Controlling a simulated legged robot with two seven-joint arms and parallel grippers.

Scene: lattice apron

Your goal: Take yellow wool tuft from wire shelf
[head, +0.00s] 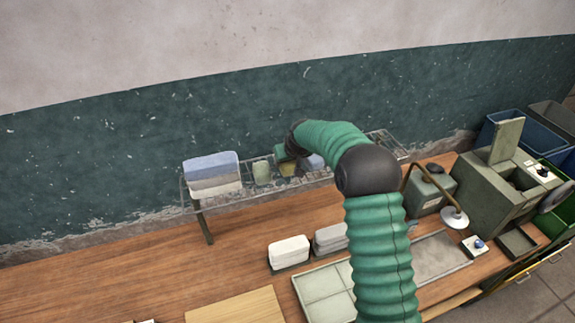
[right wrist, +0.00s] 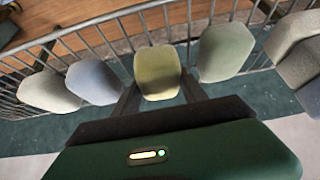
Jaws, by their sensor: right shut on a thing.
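The yellow wool tuft (right wrist: 158,72) is in the middle of the right wrist view, at the wire shelf (right wrist: 70,52). My right gripper (right wrist: 158,92) has one dark finger on each side of it and is shut on it. In the head view the tuft (head: 288,170) shows small and partly covered by my right gripper (head: 287,163). The wire shelf (head: 375,143) stands along the wall at the back of the wooden bench. I cannot tell whether the tuft still touches the shelf wires. My left gripper is not seen.
A pale green tuft (right wrist: 225,52) and a blue-grey tuft (right wrist: 95,82) sit close on either side. A folded blue and grey stack (head: 212,172) is at the shelf's left end. White blocks (head: 289,251) and a tray (head: 325,291) lie on the bench. Its left part is clear.

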